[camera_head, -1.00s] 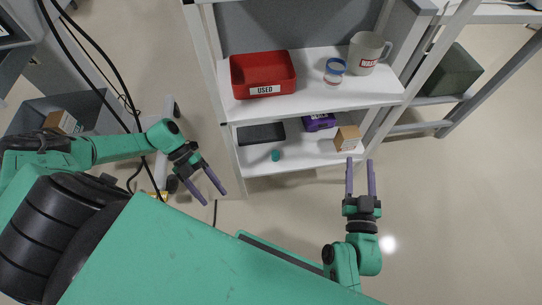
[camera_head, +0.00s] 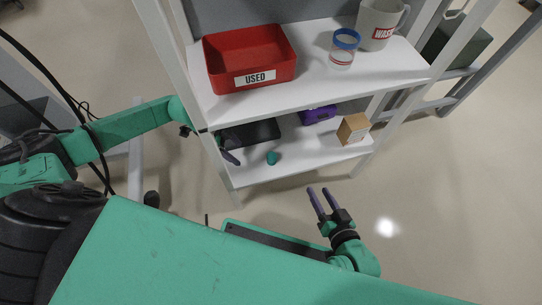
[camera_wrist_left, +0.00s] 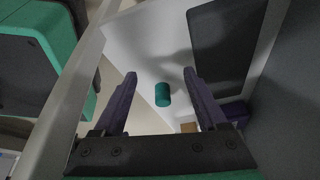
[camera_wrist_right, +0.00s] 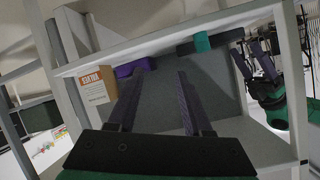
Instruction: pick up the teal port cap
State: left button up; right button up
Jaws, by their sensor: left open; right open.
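The teal port cap (camera_head: 272,158) is a small cylinder on the white lower shelf (camera_head: 300,152), near its front edge. In the left wrist view the cap (camera_wrist_left: 162,94) shows beyond and between the open fingers of my left gripper (camera_wrist_left: 160,80), with nothing held. In the head view my left gripper (camera_head: 229,150) reaches in at the left end of the lower shelf, left of the cap, partly hidden by the rack post. My right gripper (camera_head: 318,192) is open and empty in front of the rack, below the lower shelf's right part in the picture.
On the lower shelf are a black tray (camera_head: 250,133), a purple item (camera_head: 318,114) and a cardboard box (camera_head: 353,128). The upper shelf holds a red USED bin (camera_head: 250,60), a blue-rimmed cup (camera_head: 343,48) and a mug (camera_head: 380,24). A white post (camera_head: 190,100) stands beside my left arm.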

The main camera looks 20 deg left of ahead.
aim_at(270, 155)
pick_arm(q)
jog(key=w+d+b, duration=0.1)
jog(key=d, duration=0.5)
jog(key=w+d+b, duration=0.1)
jog(key=d, duration=0.2)
jog(key=shift+w+f+b, duration=0.2)
jog(key=shift+w+b, duration=0.1)
jog(key=shift+w, duration=0.05)
jog(key=b+x, duration=0.1)
jog(key=x, duration=0.1)
jog(key=shift+d+f+b, duration=0.1)
jog(key=shift+f+b, duration=0.2)
jog(key=shift+f, duration=0.05)
jog(key=shift+b+x, duration=0.4)
jog(key=shift+x, duration=0.55)
grip_shut()
pick_arm(e)
jog(key=w+r+t+y, duration=0.1)
jog(key=w+r+t, duration=0.5)
jog(key=w+r, duration=0.3)
jog(key=shift+w+d+r, duration=0.3)
jog(key=shift+w+d, duration=0.1)
jog(key=shift+w, duration=0.15)
